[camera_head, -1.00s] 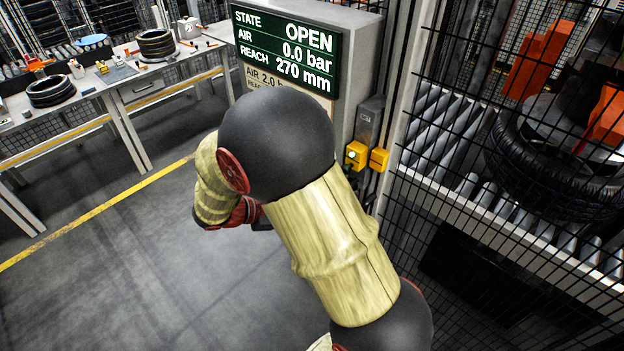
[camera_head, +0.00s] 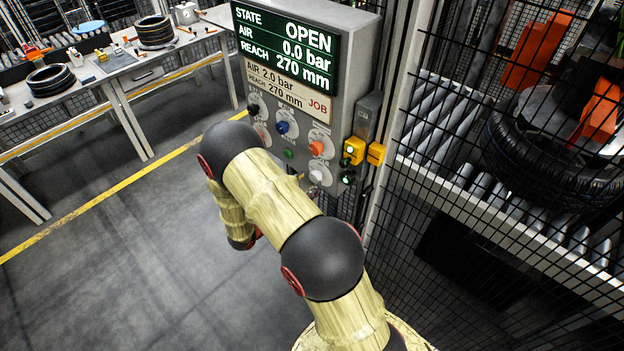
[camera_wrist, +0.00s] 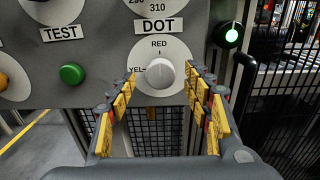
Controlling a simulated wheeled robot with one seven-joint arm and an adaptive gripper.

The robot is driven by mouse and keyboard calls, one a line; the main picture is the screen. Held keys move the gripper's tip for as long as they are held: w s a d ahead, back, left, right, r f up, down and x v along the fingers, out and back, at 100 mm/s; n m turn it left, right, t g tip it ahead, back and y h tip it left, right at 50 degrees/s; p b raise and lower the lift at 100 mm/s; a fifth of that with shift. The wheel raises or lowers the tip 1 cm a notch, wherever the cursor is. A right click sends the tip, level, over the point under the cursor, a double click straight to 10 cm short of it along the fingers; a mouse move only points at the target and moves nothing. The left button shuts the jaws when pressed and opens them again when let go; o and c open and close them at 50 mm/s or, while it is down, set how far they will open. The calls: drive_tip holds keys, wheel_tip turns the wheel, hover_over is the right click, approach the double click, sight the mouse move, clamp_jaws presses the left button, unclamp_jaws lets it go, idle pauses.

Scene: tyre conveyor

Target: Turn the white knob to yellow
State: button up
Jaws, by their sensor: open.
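The white knob (camera_wrist: 160,73) sits on a white dial under the DOT label in the wrist view, with RED marked above it and YEL at its left. Where its pointer stands is too small to tell. In the head view the white knob (camera_head: 316,175) is at the lower right of the control panel (camera_head: 345,75). My gripper (camera_wrist: 168,82) is open, its yellow-padded fingers to the left and right of the knob. Whether they touch it I cannot tell. In the head view my arm hides the gripper's fingers.
A green button (camera_wrist: 73,74) by the TEST label is left of the knob. Blue (camera_head: 282,128) and orange (camera_head: 316,148) knobs are above it. A green-lit black switch (camera_wrist: 230,35) is at the right. A mesh fence (camera_head: 470,200) stands right of the panel.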

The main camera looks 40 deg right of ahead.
sight(313, 178)
drive_tip(key=shift+w+d, duration=0.1)
drive_tip(key=shift+d, duration=1.4)
drive_tip(key=shift+c, duration=0.7)
drive_tip(key=c, duration=1)
